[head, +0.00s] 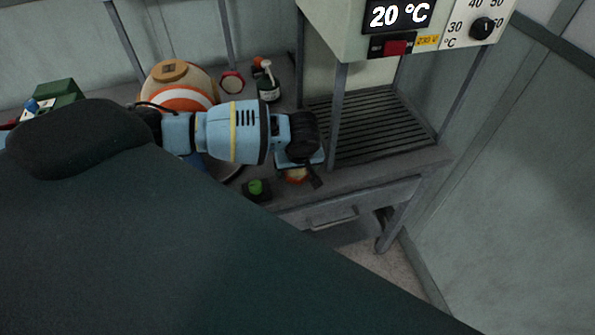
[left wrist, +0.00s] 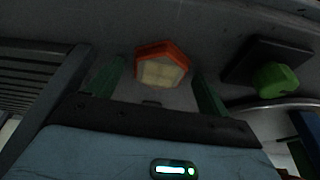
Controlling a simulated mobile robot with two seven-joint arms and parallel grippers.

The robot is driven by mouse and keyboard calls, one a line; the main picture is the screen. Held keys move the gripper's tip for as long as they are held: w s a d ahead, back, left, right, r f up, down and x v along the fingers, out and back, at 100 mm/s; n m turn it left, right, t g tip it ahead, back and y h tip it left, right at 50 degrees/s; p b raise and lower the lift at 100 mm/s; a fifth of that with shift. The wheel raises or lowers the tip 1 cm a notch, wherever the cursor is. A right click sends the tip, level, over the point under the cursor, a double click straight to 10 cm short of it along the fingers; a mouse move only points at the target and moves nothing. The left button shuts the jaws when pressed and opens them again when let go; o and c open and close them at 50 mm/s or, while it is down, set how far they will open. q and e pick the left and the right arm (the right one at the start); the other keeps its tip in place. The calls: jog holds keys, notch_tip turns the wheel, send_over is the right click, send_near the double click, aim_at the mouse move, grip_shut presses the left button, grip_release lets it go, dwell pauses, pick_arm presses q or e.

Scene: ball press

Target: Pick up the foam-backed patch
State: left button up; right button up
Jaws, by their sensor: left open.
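The patch appears to be the small piece with an orange-red edge and a pale yellowish face (left wrist: 162,70), lying on the grey bench. In the head view part of it (head: 297,175) shows just below my left gripper (head: 306,172). In the left wrist view the two green fingers of the left gripper (left wrist: 158,80) stand apart, with the patch between and just beyond their tips. No contact between fingers and patch is visible. The left gripper is open and empty. My right gripper is in neither view.
A green knob on a dark square base (head: 256,188) sits left of the patch. Behind stand an orange-banded ball (head: 180,98), a red-rimmed jar (head: 232,82) and a bottle (head: 268,88). A machine showing 20 °C (head: 400,14) stands over a slatted shelf (head: 375,130) at right.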

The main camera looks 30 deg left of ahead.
aim_at(297, 174)
pick_arm(q)
jog(key=c, duration=1.1)
jog(key=shift+o, duration=0.2)
jog(key=shift+r, duration=0.1)
jog(key=shift+r, duration=0.4)
jog(key=v, duration=0.3)
jog(key=shift+a+p, duration=0.15)
jog(key=shift+p, duration=0.15)
jog(key=s+d+r+p, duration=0.1)
jog(key=s+d, duration=0.3)
jog(key=s, duration=1)
jog(key=shift+s, duration=0.4)
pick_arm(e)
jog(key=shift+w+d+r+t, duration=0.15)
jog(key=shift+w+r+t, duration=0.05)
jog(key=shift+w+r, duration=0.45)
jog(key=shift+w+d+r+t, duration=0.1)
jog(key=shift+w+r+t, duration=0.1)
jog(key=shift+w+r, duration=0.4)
